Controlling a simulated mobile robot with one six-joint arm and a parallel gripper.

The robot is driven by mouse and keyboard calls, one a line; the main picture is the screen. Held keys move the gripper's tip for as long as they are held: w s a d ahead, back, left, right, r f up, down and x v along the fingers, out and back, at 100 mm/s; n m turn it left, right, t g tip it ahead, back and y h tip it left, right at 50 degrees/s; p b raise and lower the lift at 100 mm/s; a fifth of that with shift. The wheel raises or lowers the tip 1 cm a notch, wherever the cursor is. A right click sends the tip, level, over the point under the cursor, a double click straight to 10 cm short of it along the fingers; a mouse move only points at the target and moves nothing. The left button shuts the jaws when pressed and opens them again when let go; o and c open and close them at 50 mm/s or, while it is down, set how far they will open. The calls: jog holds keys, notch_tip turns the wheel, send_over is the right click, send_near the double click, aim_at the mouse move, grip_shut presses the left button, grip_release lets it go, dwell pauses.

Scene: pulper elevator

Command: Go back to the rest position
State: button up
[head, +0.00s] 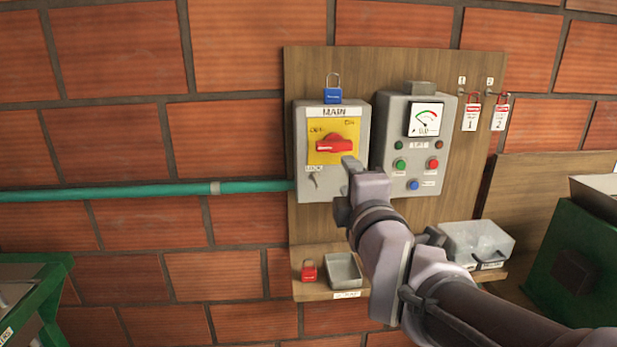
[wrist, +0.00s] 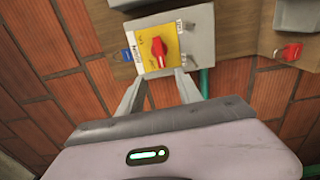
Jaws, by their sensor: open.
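My gripper (head: 347,190) is in front of the lower right part of the grey MAIN switch box (head: 305,190) in the head view. In the wrist view its two fingers (wrist: 160,78) are apart, with nothing held between them. The red rotary handle (head: 334,145) lies roughly level on its yellow plate (head: 350,128). In the wrist view the handle (wrist: 158,50) shows just beyond the fingertips; I cannot tell the exact gap. My arm comes in from the lower right and hides part of the board.
A blue padlock (head: 332,95) is on top of the box. A grey meter panel (head: 385,160) is to the right, with tags (head: 471,117) beyond. A green pipe (head: 140,190) runs left.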

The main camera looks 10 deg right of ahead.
jog(key=shift+s, duration=0.7)
jog(key=s+a+f+m+g+y, duration=0.1)
jog(key=s+f+m+g, duration=0.5)
jog(key=s+f+m, duration=0.4)
jog(key=s+a+f+m+g+y, duration=0.1)
jog(key=s+f+m+g, duration=0.5)
jog(key=s+f+m, duration=0.3)
jog(key=s+m, duration=0.3)
jog(key=s, duration=0.2)
jog(key=shift+a+f+m, duration=0.3)
jog(key=shift+f, duration=0.05)
